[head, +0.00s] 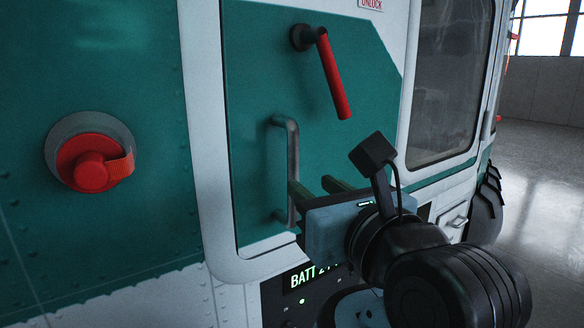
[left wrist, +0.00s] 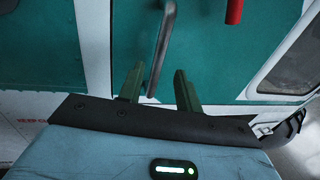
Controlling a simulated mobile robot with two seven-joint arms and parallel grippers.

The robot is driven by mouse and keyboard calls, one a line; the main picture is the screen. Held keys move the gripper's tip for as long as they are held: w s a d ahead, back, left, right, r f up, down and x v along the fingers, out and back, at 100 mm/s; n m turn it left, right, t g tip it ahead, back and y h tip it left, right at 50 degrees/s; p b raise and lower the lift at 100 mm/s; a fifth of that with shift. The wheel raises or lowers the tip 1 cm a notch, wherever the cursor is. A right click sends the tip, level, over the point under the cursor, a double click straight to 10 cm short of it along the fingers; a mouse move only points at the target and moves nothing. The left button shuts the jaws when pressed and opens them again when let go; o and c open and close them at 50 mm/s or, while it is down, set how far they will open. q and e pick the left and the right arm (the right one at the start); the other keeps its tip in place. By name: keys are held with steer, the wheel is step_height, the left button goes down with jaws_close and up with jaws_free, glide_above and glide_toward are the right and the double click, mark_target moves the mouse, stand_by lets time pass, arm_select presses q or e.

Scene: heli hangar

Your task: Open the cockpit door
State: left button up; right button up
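The cockpit door (head: 250,80) is a teal panel in a pale frame and looks shut. A grey vertical pull handle (head: 292,155) stands on it. Above is a red lever (head: 333,75) on a dark pivot, slanting down to the right. My left gripper (head: 310,182) is at the lower part of the pull handle, fingers towards the door. In the left wrist view the fingers of my left gripper (left wrist: 158,70) are apart, with the grey handle (left wrist: 163,45) showing between them and gaps beside it. Whether they touch it is unclear. My right gripper is not in view.
A red round cap (head: 92,165) sticks out of the teal body at the left. A window (head: 450,80) is right of the door. A dark panel with a lit BATT readout (head: 310,277) is below. Open hangar floor (head: 535,200) lies at the right.

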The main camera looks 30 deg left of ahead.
mark_target(295, 174)
arm_select(q)
steer(key=shift+p+x, duration=0.3)
steer(key=shift+x, duration=3.6)
jaws_close()
